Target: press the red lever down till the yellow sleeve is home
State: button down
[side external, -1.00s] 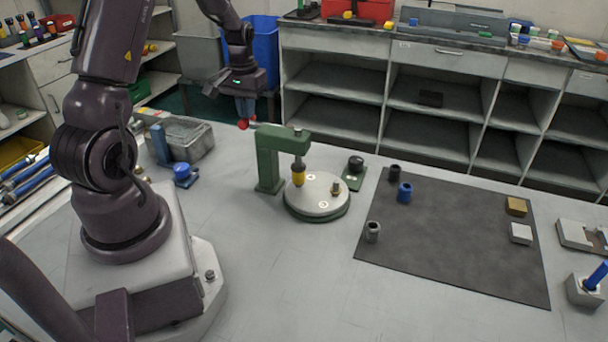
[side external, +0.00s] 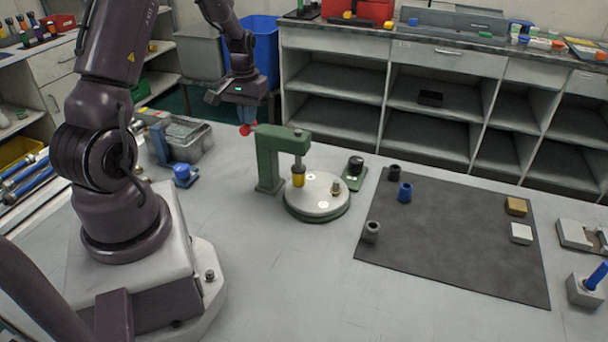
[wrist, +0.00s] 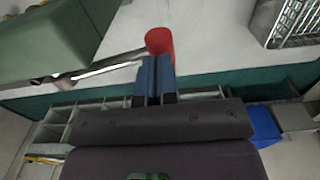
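The green press (side external: 268,160) stands on the bench, with its grey ram (side external: 298,164) down on the yellow sleeve (side external: 298,181). The sleeve is upright at the left edge of the round pale plate (side external: 318,205); only a short yellow band shows. The red lever (side external: 245,130) sticks out behind the press; its red end also shows in the wrist view (wrist: 160,42). My gripper (side external: 247,122) is at the red end from above. In the wrist view its blue fingers (wrist: 156,62) are together, with nothing seen between them. Whether they touch the lever is unclear.
A black-knobbed green block (side external: 355,172) stands right of the plate. A dark mat (side external: 455,245) holds several small sleeves and blocks. A grey wire bin (side external: 190,138) and a blue piece (side external: 184,175) are left of the press. The bench in front is clear.

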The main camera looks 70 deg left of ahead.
jog(key=shift+d+f, duration=0.15)
jog(key=shift+f, duration=0.25)
jog(key=shift+w+f, duration=0.1)
jog(key=shift+f, duration=0.1)
dwell(0.5)
notch_tip(320, 180, up, 12)
dwell(1.6)
jog(key=s+d+r+m+t, duration=0.2)
jog(key=d+r+m, duration=0.1)
jog(key=d, duration=0.6)
jog(key=s+d+r+m+t, duration=0.1)
jog(key=s+d+r+m, duration=0.2)
jog(key=d, duration=0.7)
jog(key=s+d+r+m+t, duration=0.2)
jog(key=d+r+m, duration=0.1)
jog(key=d, duration=0.7)
jog(key=shift+s+r+t, duration=0.25)
jog(key=shift+r+t, duration=0.05)
jog(key=shift+r, duration=0.4)
